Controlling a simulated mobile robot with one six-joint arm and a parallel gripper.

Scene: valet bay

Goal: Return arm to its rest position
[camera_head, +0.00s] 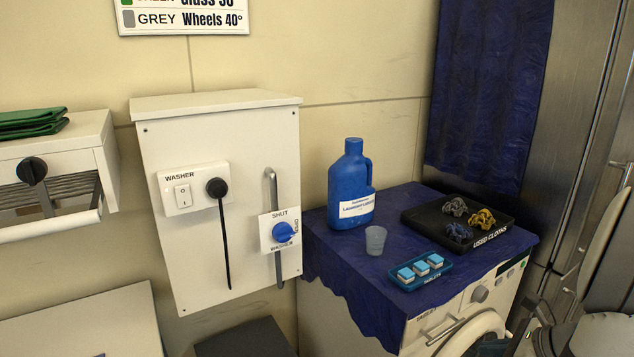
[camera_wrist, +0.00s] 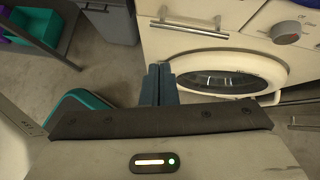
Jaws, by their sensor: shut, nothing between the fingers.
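My gripper (camera_wrist: 158,72) shows in the wrist view with its two dark fingers together and nothing between them. It points toward the floor in front of the washing machine (camera_wrist: 225,55), apart from the machine's round door. In the head view, grey links of my arm stand at the lower right edge, beside the washing machine (camera_head: 510,285). The fingers cannot be made out clearly there.
A blue cloth (camera_head: 330,245) covers the machine's top, bearing a blue detergent bottle (camera_head: 350,185), a cup (camera_head: 375,240), a tablet tray (camera_head: 408,286) and a black used-cloths tray (camera_head: 418,222). A wall box (camera_head: 150,270) has a valve handle (camera_head: 283,232).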

